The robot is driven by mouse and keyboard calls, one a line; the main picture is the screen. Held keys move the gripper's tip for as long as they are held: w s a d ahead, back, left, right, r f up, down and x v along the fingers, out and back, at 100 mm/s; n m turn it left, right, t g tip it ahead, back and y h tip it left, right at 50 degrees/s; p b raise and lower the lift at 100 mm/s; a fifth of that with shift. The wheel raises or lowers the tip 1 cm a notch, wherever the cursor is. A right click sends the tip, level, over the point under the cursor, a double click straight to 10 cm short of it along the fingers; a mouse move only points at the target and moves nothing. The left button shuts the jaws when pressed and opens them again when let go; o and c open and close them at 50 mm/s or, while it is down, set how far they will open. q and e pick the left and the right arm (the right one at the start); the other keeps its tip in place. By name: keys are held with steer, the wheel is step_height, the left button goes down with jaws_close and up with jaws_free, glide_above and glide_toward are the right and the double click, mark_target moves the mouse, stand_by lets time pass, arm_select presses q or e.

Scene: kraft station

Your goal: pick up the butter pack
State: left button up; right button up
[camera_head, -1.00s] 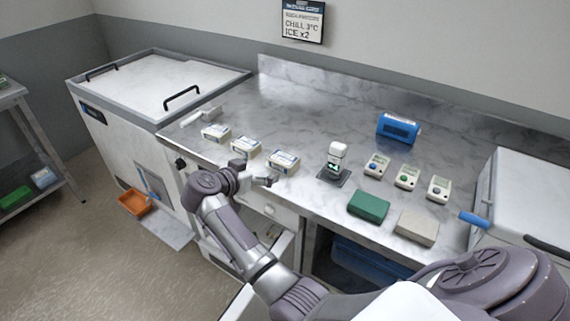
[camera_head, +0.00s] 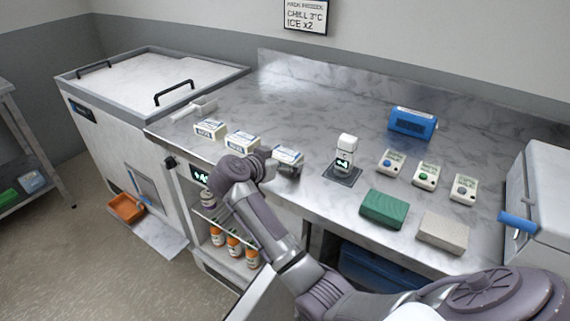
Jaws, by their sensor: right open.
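Three small white, blue and yellowish packs lie in a row near the counter's front edge: a left pack (camera_head: 209,129), a middle pack (camera_head: 242,141) and a right pack (camera_head: 287,154). They look like butter packs, but their print is too small to read. My right gripper (camera_head: 289,172) is open at the near side of the right pack, at the counter edge. Its wrist hides part of its fingers, and I cannot tell whether they touch the pack. My left gripper is out of view.
Green (camera_head: 383,209) and grey (camera_head: 442,232) blocks, several small devices and a blue device (camera_head: 412,122) lie farther right. Bottles (camera_head: 234,244) stand in a compartment below. The counter's back middle is clear.

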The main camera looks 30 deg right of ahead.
steer(key=shift+s+r, duration=0.15)
steer(key=shift+r, duration=0.05)
steer(key=shift+c, duration=0.7)
steer(key=c, duration=0.8)
steer(key=shift+c, duration=0.5)
